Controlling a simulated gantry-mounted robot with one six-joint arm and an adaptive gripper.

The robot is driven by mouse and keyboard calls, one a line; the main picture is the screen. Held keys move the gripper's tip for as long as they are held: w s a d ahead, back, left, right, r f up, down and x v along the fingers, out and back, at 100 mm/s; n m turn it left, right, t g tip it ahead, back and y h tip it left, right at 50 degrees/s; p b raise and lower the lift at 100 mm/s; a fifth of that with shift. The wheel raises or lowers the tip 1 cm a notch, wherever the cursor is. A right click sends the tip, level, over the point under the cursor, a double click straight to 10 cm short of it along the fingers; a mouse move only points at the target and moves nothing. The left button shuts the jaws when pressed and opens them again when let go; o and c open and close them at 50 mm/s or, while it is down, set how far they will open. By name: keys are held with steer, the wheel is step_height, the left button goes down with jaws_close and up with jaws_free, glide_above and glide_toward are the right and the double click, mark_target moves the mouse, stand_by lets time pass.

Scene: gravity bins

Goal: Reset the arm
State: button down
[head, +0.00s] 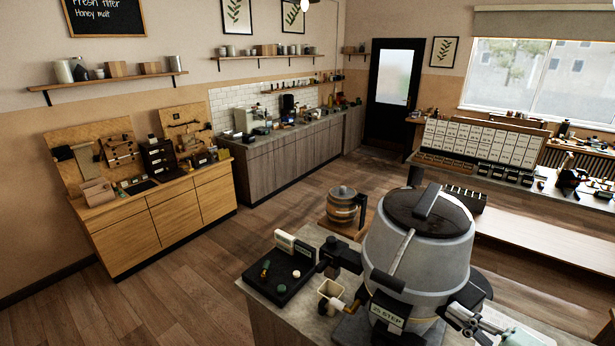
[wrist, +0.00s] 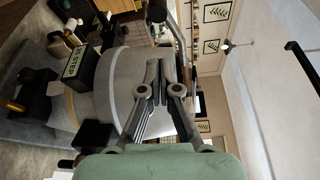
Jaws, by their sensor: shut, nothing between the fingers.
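My gripper (wrist: 158,68) shows in the wrist view with its two dark fingers drawn together at the tips. Nothing is between them. Behind the fingers is the large grey drum-shaped vessel (wrist: 112,75), seen sideways. In the head view the same vessel (head: 420,255) stands upright on the near counter with a dark lid and a "STEP" label. Part of my arm shows at the lower right of the head view, close beside the vessel. I cannot tell from these frames whether the fingers touch the vessel.
A black tray (head: 280,273) with small items lies left of the vessel on the near counter (head: 262,290). A small cream hopper (head: 330,297) stands close by. A bin rack (head: 480,143) is at the right. Open floor lies to the left.

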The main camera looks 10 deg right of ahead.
steer(key=w+a+f+n+g+h, duration=0.15)
steer(key=a+f+n, duration=0.25)
steer(key=a, duration=0.7)
steer(key=w+a+f+n+g, duration=0.3)
steer(key=a+f+n, duration=0.15)
steer(key=a, duration=0.75)
steer(key=s+a+r+n+h, duration=0.2)
steer(key=s+a+n, duration=0.1)
steer(key=s+a, duration=0.2)
steer(key=s+a+r+n+t+h, duration=0.1)
steer(key=s+a+r+n+h, duration=0.1)
steer(key=s+a, duration=0.4)
steer(key=shift+a+n+h, duration=0.45)
steer(key=shift+a+n, duration=0.35)
steer(key=shift+n, duration=0.15)
